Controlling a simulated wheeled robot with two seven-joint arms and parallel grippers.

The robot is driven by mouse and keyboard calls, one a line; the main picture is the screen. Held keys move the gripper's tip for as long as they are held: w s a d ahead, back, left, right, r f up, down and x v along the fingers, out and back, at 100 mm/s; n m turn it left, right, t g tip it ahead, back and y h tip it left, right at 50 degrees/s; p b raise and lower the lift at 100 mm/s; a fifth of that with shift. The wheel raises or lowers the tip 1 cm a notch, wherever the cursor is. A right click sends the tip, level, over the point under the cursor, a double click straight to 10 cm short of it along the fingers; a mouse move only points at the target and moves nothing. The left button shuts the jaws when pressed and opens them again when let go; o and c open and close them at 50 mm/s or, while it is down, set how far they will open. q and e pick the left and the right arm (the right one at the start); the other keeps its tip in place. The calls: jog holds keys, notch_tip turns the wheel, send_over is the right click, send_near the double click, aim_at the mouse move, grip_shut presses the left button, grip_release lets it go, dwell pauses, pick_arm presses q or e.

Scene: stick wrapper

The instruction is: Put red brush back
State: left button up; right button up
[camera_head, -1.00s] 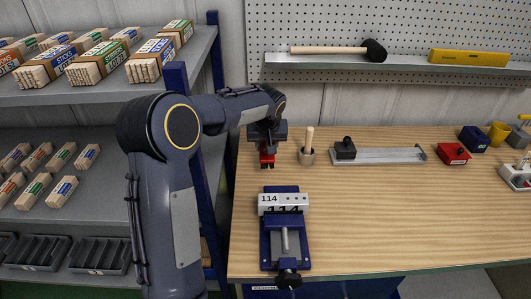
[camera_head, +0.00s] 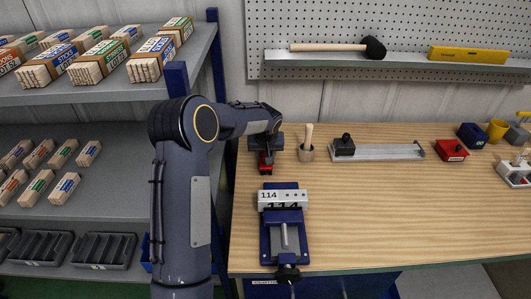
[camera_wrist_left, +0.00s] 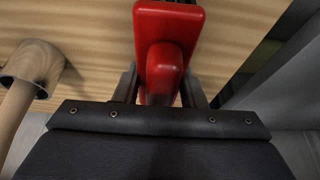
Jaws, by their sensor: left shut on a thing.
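The gripper hides part of the brush in the head view. I cannot tell whether the brush touches the bench. My right gripper is not in view.
A blue vise (camera_head: 268,240) sits in front. A metal rail (camera_head: 385,154) and red box (camera_head: 455,152) are farther right.

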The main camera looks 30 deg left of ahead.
pick_arm(q)
jog(key=o, duration=0.9)
jog(key=shift+o, duration=0.2)
jog(key=shift+r, duration=0.25)
jog(key=b+v, duration=0.1)
jog(key=v, duration=1)
jog(key=shift+s+d+r, duration=0.15)
jog(key=shift+s+r, duration=0.05)
jog(key=shift+r, duration=0.15)
jog(key=s+d+r+m+h, duration=0.1)
jog(key=s+d+h, duration=0.15)
jog(key=s, duration=0.65)
jog(key=s+d+r+m+t+h, duration=0.1)
jog(key=s+d, duration=0.3)
jog(key=s, duration=0.4)
jog(key=s+d+r+m+h, duration=0.1)
jog(key=s+d, duration=0.2)
jog(key=s, duration=0.6)
jog(key=s+d+f+m+h, duration=0.1)
jog(key=s+d+f, duration=0.3)
jog(key=s, duration=0.4)
jog(key=shift+d+m+t+h, duration=0.3)
jog(key=shift+d+m+h, duration=0.1)
jog(key=shift+d, duration=0.25)
jog(key=shift+s, duration=0.1)
